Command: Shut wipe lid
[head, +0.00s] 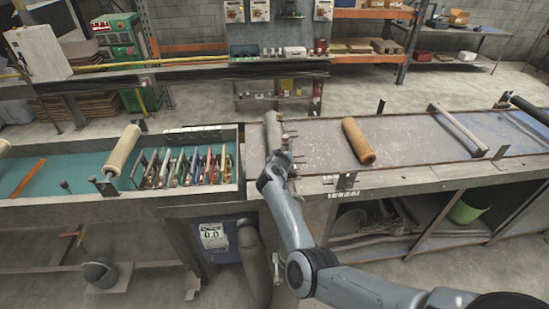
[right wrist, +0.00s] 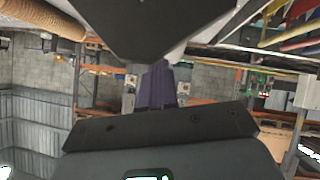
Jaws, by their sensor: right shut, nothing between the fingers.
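I cannot make out a wipe container or its lid in either view. My right arm reaches in from the lower right of the head view. Its gripper (head: 283,152) is at the bench edge, just right of the tool box and near a grey roller (head: 272,130). The gripper is small and partly hidden by its own wrist there. In the right wrist view, dark gripper parts fill the top and bottom, and a dark purple block (right wrist: 158,86) shows between them; I cannot tell what it is. The right gripper is shut and empty. My left gripper is in neither view.
A box of several coloured tools (head: 188,166) stands left of the gripper. A tan roller (head: 122,150) lies farther left. A brown roller (head: 358,141) lies on the grey bench (head: 420,140) to the right. The bench surface around the brown roller is mostly clear.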

